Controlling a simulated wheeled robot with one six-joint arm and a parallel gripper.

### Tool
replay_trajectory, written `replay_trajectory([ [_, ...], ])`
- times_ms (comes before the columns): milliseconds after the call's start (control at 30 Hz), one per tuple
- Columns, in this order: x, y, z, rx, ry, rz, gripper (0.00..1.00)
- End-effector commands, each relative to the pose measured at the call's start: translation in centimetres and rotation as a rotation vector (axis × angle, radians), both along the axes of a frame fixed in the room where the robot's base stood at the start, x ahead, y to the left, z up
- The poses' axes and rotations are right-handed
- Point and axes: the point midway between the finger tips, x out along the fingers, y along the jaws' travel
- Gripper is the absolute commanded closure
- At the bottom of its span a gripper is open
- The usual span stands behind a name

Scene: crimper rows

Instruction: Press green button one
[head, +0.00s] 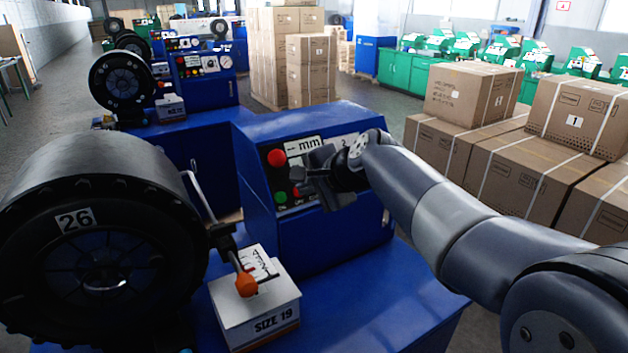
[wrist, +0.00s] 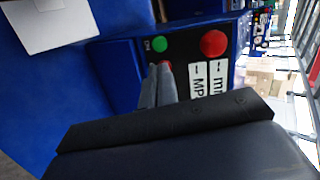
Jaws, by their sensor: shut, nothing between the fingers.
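The green button (head: 281,197) sits on the black control panel of the nearest blue machine, below a large red button (head: 277,157). In the wrist view the green button (wrist: 160,44) is in plain sight, left of the large red button (wrist: 214,43). My gripper (head: 302,177) is shut and empty, in front of the panel and to the right of the green button. In the wrist view the closed fingertips (wrist: 158,68) appear just below the green button, beside a small red part mostly hidden by them. Whether they touch the panel cannot be told.
A large black crimper head marked 26 (head: 75,220) fills the left. A white SIZE 19 box (head: 255,311) and an orange-tipped lever (head: 247,283) stand before the panel. Cartons (head: 540,165) are stacked at right. More blue machines (head: 200,75) stand behind.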

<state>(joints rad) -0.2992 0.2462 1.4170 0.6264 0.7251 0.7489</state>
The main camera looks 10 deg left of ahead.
Motion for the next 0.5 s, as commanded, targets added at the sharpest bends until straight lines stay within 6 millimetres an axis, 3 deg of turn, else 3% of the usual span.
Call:
replay_trajectory([
  [200,2.4,2.6,-2.6,0.000,0.004,0.000,1.00],
  [500,4.4,4.6,-4.8,0.000,0.002,0.000,1.00],
])
